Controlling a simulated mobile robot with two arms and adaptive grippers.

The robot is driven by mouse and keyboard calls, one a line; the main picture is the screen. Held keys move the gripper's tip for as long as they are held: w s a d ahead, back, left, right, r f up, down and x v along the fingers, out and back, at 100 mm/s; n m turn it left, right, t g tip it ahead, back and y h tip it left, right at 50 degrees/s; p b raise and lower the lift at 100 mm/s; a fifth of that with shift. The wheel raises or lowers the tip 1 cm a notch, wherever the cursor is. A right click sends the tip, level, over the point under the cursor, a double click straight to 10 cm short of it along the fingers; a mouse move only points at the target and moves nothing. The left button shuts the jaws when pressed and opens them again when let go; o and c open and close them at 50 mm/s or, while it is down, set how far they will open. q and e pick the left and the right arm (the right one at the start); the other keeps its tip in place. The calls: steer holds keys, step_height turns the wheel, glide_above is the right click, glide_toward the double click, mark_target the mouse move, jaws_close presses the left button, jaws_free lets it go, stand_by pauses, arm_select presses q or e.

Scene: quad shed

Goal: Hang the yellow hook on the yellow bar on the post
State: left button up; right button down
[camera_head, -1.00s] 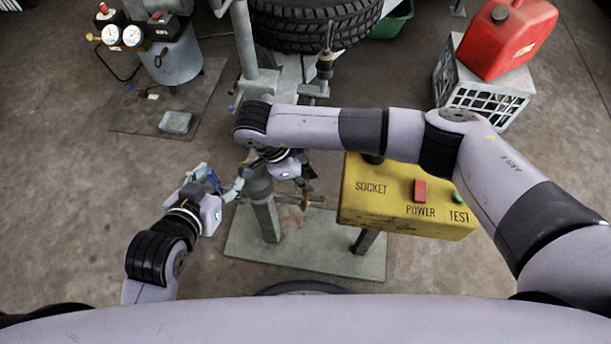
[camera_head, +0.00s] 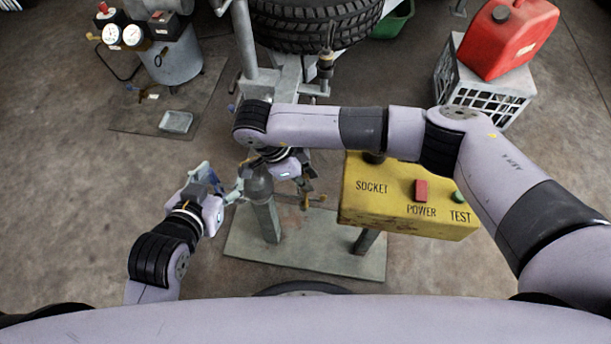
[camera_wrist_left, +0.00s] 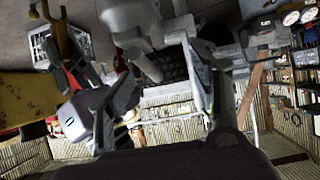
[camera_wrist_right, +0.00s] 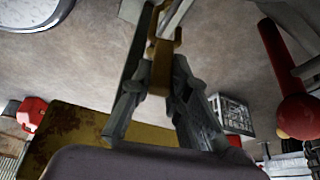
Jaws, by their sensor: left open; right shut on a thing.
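The yellow hook (camera_wrist_right: 162,68) is between the fingers of my right gripper (camera_wrist_right: 160,80), which is shut on it. In the head view the hook (camera_head: 306,201) shows small below that gripper, beside the grey post (camera_head: 266,218). The hook's forked end (camera_wrist_left: 58,28) also shows in the left wrist view. A thin bar lies close to the hook in the head view; I cannot tell whether they touch or whether it is the yellow bar. My left gripper (camera_head: 222,187) is open and empty, left of the post's rounded grey top (camera_head: 258,184).
A yellow control box (camera_head: 405,200) stands right of the post, above a grey base plate (camera_head: 330,262). A tyre (camera_head: 315,25) is behind. A red fuel can (camera_head: 508,38) sits on a white crate (camera_head: 485,85).

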steer(key=shift+s+f, duration=0.2)
steer(key=shift+f, duration=0.05)
steer(key=c, duration=1.4)
jaws_free()
steer(key=shift+c, duration=0.2)
